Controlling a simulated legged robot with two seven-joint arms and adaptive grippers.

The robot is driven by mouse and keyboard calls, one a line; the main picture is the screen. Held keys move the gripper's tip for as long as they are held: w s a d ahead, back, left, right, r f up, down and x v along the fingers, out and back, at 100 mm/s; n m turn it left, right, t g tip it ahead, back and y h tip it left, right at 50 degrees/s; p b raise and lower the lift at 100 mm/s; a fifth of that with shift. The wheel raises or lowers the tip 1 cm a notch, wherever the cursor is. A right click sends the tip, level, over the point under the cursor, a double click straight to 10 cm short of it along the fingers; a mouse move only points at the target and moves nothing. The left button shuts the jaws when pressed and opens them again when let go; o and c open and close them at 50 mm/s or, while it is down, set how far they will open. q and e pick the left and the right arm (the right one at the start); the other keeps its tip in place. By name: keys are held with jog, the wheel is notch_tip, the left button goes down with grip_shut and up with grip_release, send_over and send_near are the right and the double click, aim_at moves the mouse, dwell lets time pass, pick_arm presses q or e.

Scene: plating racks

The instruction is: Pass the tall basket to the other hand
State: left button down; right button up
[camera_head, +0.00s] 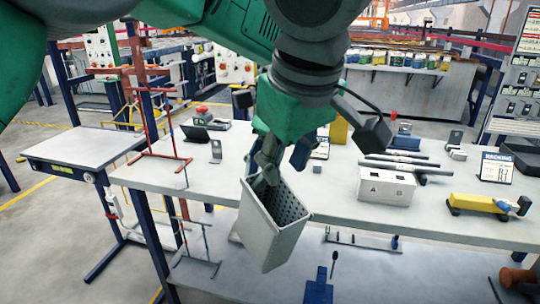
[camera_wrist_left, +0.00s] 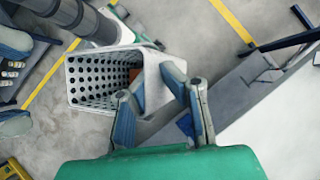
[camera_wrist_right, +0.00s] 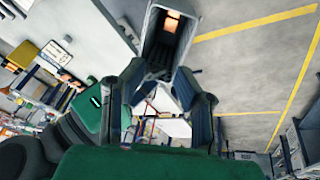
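The tall basket (camera_head: 272,232) is a light grey, perforated, open-topped box hanging tilted in front of the bench. My left gripper (camera_head: 285,165) reaches down to its rim. In the left wrist view, its fingers (camera_wrist_left: 155,78) close on a basket wall, one inside and one outside. The basket's perforated inside (camera_wrist_left: 100,80) faces that camera, with an orange patch in it. In the right wrist view, the basket (camera_wrist_right: 168,45) lies straight ahead, and my right gripper's fingers (camera_wrist_right: 161,72) stand apart at its near end. Contact there is unclear. My right gripper is not made out in the head view.
The bench (camera_head: 232,178) behind the basket carries a white box marked A and B (camera_head: 386,186), grey bars, and a yellow tool (camera_head: 478,204). A red rack (camera_head: 152,110) stands at its left end. A lower shelf holds a blue paddle (camera_head: 319,290).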

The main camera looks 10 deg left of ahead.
aim_at(252, 203)
pick_arm(q)
jog(key=shift+w+d, duration=0.1)
jog(key=shift+w, duration=0.05)
jog(key=shift+a, duration=0.25)
pick_arm(e)
jog(key=shift+g+y, duration=0.4)
jog(key=shift+y, duration=0.3)
jog(key=x, duration=0.3)
jog(key=a+x, duration=0.1)
jog(key=x, duration=0.3)
jog(key=a+x, duration=0.1)
jog(key=x, duration=0.2)
jog(key=shift+s+a+r, duration=0.1)
jog(key=shift+s+a, duration=0.05)
jog(key=shift+a, duration=0.15)
pick_arm(q)
jog(key=shift+d, duration=0.15)
pick_arm(e)
jog(key=shift+w+f, duration=0.2)
jog(key=shift+f, duration=0.4)
jog(key=shift+a, duration=0.1)
grip_shut()
pick_arm(q)
jog(key=c, duration=1.6)
grip_release()
jog(key=shift+c, duration=0.2)
pick_arm(e)
jog(key=shift+r, duration=0.1)
